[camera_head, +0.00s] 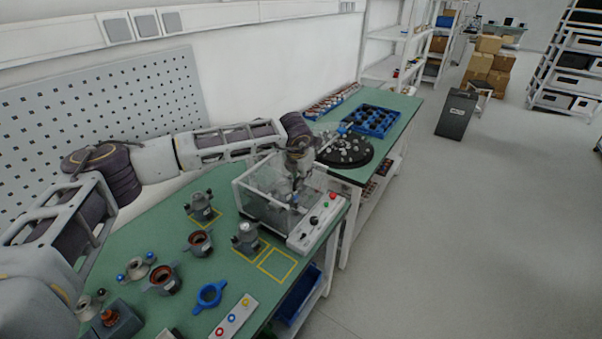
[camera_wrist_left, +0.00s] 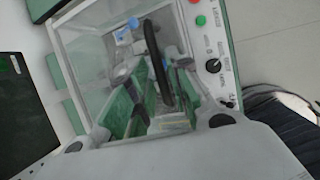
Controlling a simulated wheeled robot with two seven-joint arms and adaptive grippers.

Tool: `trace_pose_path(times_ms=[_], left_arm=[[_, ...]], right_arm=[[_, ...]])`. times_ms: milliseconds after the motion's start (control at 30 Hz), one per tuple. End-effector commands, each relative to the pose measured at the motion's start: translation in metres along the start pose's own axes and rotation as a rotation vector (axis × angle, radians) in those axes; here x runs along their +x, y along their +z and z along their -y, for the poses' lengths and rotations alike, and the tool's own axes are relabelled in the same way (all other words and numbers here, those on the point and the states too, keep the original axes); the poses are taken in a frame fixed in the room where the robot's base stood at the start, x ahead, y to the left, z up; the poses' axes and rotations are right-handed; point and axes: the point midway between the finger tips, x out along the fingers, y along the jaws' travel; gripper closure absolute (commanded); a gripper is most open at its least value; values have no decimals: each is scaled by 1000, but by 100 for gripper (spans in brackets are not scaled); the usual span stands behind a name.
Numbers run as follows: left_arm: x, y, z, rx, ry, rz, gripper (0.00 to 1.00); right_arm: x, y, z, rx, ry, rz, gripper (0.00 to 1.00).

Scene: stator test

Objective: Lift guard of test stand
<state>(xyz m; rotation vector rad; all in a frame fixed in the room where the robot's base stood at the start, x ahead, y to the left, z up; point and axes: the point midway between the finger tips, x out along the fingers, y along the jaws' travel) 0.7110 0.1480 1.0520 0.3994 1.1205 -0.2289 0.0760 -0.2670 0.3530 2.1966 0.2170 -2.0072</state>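The test stand has a clear box-shaped guard with a light frame (camera_head: 250,208) on the green bench. The guard looks down. A white control panel (camera_head: 318,222) with red and green buttons and dark knobs is on its right side; it also shows in the left wrist view (camera_wrist_left: 212,60). My left gripper (camera_head: 293,192) points down at the guard and partly hides it. In the left wrist view, its fingers (camera_wrist_left: 157,80) look spread, with a dark curved bar (camera_wrist_left: 158,62) between them, perhaps the guard's handle. Contact with it cannot be told. My right gripper is not in view.
Several stators and grey motor parts (camera_head: 199,242) lie left of the stand. A blue ring part (camera_head: 209,296) and a button box (camera_head: 233,316) are at the front. Behind are a black round tray (camera_head: 345,160) and a blue crate (camera_head: 370,121).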

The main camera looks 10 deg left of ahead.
Motion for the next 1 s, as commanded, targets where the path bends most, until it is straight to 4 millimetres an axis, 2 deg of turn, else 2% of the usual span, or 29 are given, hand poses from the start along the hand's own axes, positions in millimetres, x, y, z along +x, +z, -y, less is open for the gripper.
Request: trace_pose_path(times_ms=[33,100,633,1000], left_arm=[[0,0,0,0,0,0,91],[0,0,0,0,0,0,100],[-3,1,-2,-7,-11,1,100],[-21,9,-16,-55,-119,1,100]], right_arm=[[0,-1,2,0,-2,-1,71],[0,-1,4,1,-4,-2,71],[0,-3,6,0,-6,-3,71],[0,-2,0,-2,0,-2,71]])
